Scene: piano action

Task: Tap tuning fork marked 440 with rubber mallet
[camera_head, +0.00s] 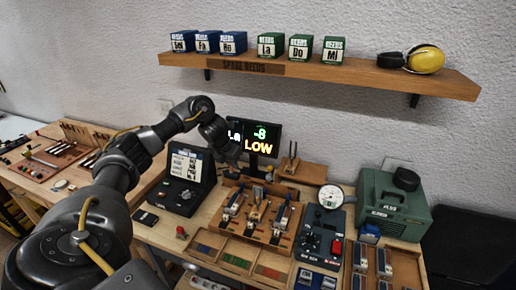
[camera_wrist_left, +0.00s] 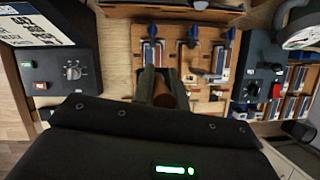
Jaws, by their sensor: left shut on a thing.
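My left gripper (camera_head: 228,148) hangs in front of the monitor, above the back of the bench, partly blending with the dark screen. In the left wrist view its fingers (camera_wrist_left: 163,88) are closed around a brown cylindrical thing (camera_wrist_left: 164,96), which may be the rubber mallet; its far end is not clear. A two-pronged upright piece (camera_head: 291,155), which looks like a tuning fork, stands on a wooden box (camera_head: 303,173) right of the monitor, apart from the gripper. No 440 mark is readable. My right gripper is not in view.
The monitor (camera_head: 255,137) reads "-8 LOW". A wooden reed jig (camera_head: 255,215) lies below the gripper. A lidded black device (camera_head: 185,178) stands left, a round gauge (camera_head: 331,197) and green case (camera_head: 390,203) right. A shelf (camera_head: 320,74) with boxes runs above.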

